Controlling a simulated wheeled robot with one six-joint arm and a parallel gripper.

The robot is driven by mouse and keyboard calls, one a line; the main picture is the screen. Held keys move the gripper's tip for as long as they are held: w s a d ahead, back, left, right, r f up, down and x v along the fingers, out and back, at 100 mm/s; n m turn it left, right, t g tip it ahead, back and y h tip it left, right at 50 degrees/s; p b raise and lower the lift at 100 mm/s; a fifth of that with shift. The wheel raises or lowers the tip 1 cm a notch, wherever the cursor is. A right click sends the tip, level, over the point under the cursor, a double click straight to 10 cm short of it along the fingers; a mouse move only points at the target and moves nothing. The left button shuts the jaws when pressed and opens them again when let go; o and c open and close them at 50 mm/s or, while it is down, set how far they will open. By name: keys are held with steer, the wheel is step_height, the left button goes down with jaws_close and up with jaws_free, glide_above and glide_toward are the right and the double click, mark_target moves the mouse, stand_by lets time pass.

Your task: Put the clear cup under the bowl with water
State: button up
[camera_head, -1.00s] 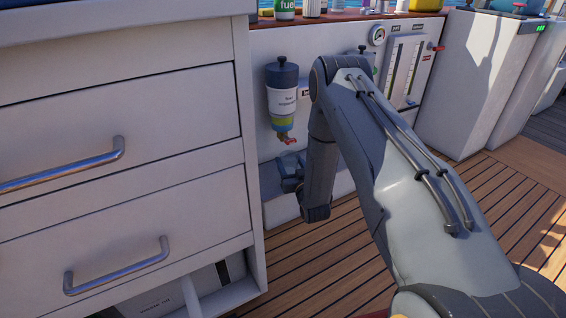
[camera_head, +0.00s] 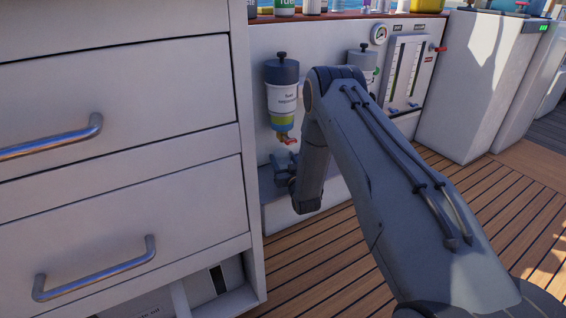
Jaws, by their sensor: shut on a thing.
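The left fuel separator (camera_head: 283,92) hangs on the white wall, with a dark cap and a white label. Its bowl (camera_head: 283,123) at the bottom shows yellow-green over a bluish layer, with a red drain tap (camera_head: 287,139) below. My gripper (camera_head: 281,161) is just under this tap, low over the ledge, and small in the view. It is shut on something. The clear cup cannot be made out there; its outline is lost against the fingers and the pale wall. A second separator (camera_head: 362,62) is partly hidden behind my arm, its bowl not visible.
A gauge panel (camera_head: 405,72) is to the right. Bottles stand on the shelf above. The wooden deck (camera_head: 470,200) is clear.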

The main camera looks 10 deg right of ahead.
steer(key=o, duration=1.2)
steer(key=shift+c, duration=0.2)
steer(key=shift+r, duration=0.1)
steer(key=shift+s, duration=0.25)
steer(key=s+p, duration=0.2)
steer(key=s, duration=0.1)
steer(key=s+p, duration=0.2)
steer(key=s, duration=0.2)
steer(key=s+d+p, duration=0.1)
steer(key=s+p, duration=0.1)
steer(key=s, duration=0.2)
steer(key=shift+s, duration=0.25)
